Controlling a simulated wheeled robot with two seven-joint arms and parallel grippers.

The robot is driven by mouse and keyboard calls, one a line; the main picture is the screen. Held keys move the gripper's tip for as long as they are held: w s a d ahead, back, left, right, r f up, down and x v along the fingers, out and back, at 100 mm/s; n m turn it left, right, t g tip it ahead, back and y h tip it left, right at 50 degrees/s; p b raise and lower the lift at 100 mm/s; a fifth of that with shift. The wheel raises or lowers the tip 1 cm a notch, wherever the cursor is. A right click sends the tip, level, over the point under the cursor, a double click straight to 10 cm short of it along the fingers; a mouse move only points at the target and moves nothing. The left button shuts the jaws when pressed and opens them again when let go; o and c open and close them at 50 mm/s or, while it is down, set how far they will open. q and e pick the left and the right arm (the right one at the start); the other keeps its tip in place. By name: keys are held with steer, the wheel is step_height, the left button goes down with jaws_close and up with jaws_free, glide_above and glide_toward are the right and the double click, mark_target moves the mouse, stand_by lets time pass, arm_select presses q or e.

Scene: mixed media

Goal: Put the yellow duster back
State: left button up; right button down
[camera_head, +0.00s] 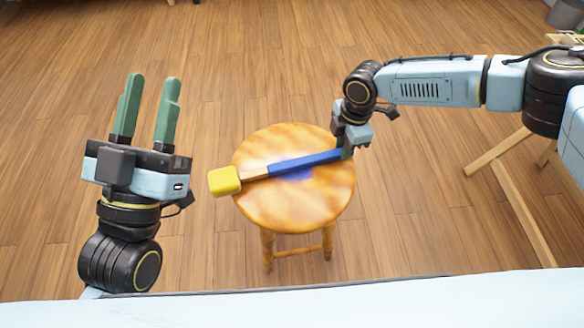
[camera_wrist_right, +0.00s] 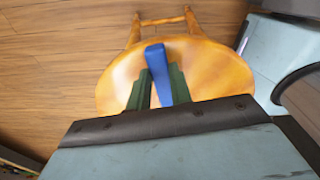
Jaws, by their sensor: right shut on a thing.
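The yellow duster has a yellow block head (camera_head: 224,181), a short wooden neck and a long blue handle (camera_head: 305,163). In the head view it lies across the view over the round wooden stool (camera_head: 295,212), its head past the stool's left edge. My right gripper (camera_head: 346,150) is shut on the end of the blue handle at the stool's right side. In the right wrist view the blue handle (camera_wrist_right: 158,70) shows between the green fingers. I cannot tell whether the duster touches the seat. My left gripper (camera_head: 146,100) is open and empty, left of the stool, fingers pointing up.
Wooden floor (camera_head: 420,235) lies open around the stool. Wooden legs (camera_head: 510,190) of another piece of furniture stand at the right. A grey bin (camera_head: 566,13) is at the top right corner. A pale surface crosses the bottom edge.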

steer(key=c, duration=1)
jaws_free()
steer(key=shift+c, duration=0.5)
steer(key=c, duration=0.3)
steer(key=shift+c, duration=0.2)
